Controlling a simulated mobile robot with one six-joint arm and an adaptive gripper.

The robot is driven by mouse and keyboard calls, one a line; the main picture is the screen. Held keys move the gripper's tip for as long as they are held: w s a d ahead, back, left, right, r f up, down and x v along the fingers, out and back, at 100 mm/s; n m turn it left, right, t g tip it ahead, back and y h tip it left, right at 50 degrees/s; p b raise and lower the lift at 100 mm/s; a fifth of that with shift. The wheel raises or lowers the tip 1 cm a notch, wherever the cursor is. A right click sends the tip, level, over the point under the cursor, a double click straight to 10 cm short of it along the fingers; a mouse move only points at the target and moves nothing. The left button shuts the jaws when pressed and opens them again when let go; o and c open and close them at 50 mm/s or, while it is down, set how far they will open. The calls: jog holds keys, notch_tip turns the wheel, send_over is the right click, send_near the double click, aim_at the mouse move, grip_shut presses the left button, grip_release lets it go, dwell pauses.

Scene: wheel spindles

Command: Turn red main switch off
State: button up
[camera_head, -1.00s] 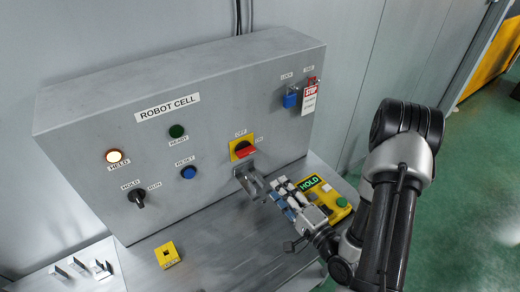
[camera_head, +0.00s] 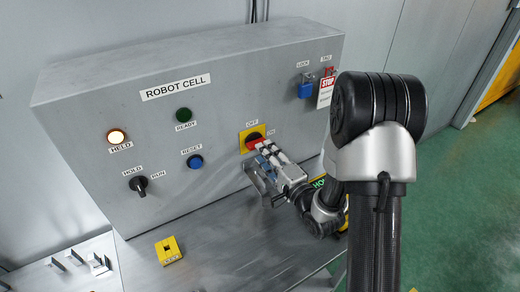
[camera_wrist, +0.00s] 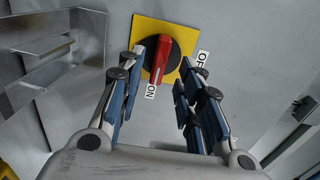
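The red main switch handle (camera_wrist: 161,60) sits on a black round base on a yellow square plate (camera_wrist: 150,30), on the front of the grey control box. The handle lies in line with the ON label (camera_wrist: 151,92); the OFF label (camera_wrist: 202,58) is to its side. In the head view the red handle (camera_head: 254,142) is partly hidden by my gripper (camera_head: 267,150). In the wrist view my gripper (camera_wrist: 161,62) is open, with one finger on each side of the handle. Gaps show between handle and fingers; whether the tips reach its depth I cannot tell.
A bent metal bracket (camera_wrist: 45,65) stands out close to the left finger. The box (camera_head: 100,110) also carries a HOLD/RUN knob (camera_head: 137,184), a blue reset button (camera_head: 195,161), a green lamp (camera_head: 183,115) and a blue padlock (camera_head: 305,88). A yellow block (camera_head: 168,250) lies on the bench.

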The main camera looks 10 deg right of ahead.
aim_at(256, 143)
jog(key=shift+x, duration=1.95)
jog(key=shift+c, duration=0.3)
grip_shut()
